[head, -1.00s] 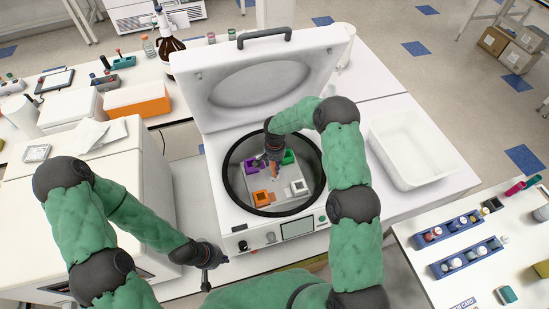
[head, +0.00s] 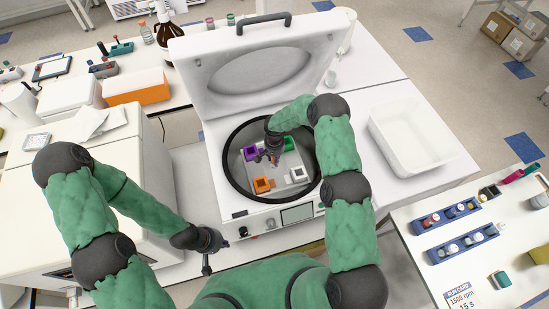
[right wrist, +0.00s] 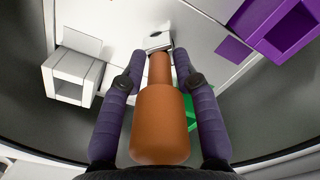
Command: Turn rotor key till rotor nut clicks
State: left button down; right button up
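The centrifuge (head: 240,205) stands with its lid (head: 262,70) raised. In its bowl lies the rotor (head: 283,182) with purple (head: 250,153), green (head: 289,144), orange (head: 262,185) and white (head: 299,174) buckets. My right gripper (head: 268,158) is over the rotor's middle. In the right wrist view, its fingers lie on both sides of the rotor key's (right wrist: 160,125) orange-brown handle, apparently closed on it. The key's narrower end points to a small metal part (right wrist: 158,40) on the rotor; whether they are engaged is unclear. My left gripper (head: 206,268) hangs left of the centrifuge's front; its fingers are too small to judge.
A white box-shaped machine (head: 85,185) is on the left. An empty white tray (head: 412,135) is to the right. The side table (head: 470,275) holds blue tube racks (head: 445,217) and a run card (head: 459,297). The raised lid stands behind my right arm.

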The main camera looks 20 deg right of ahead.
jog(key=o, duration=0.3)
grip_shut()
jog(key=shift+m+b, duration=1.1)
jog(key=shift+b, duration=0.1)
jog(key=shift+m+b, duration=1.2)
jog(key=shift+b, duration=0.05)
